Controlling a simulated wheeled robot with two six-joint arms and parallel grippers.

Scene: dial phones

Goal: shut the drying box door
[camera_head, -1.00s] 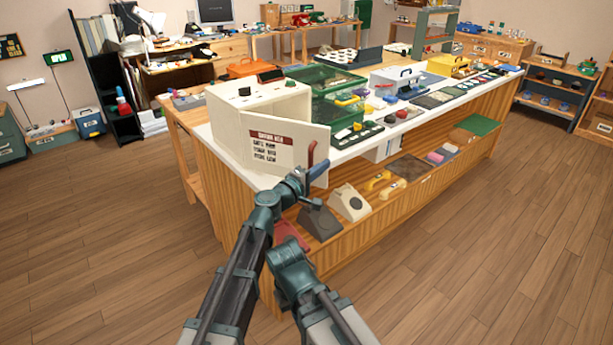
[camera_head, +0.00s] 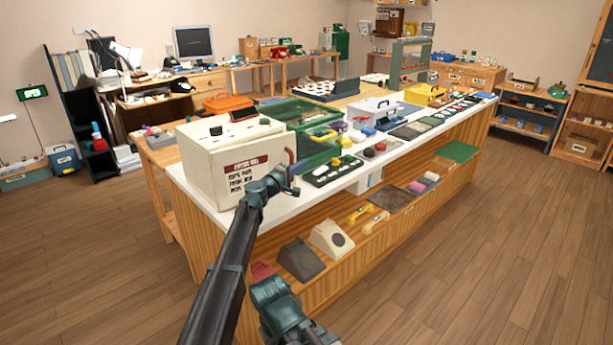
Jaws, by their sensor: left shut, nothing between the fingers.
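The drying box (camera_head: 200,158) is a cream cabinet on the near left end of the white counter. Its labelled door (camera_head: 247,175) faces me and stands close to the box front. I cannot tell if a small gap is left at its edge. A red handle (camera_head: 291,157) rises at the door's right edge. My left gripper (camera_head: 290,182) is shut and empty at the door's right side, just below the handle. Whether it touches the door is unclear. Part of my right arm shows at the bottom, but its gripper is out of view.
Right of the door on the counter (camera_head: 300,204) are a black tray with knobs (camera_head: 332,171) and green crates (camera_head: 300,113). Grey and cream phone housings (camera_head: 330,240) sit on the shelf below. The wooden floor at right is clear.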

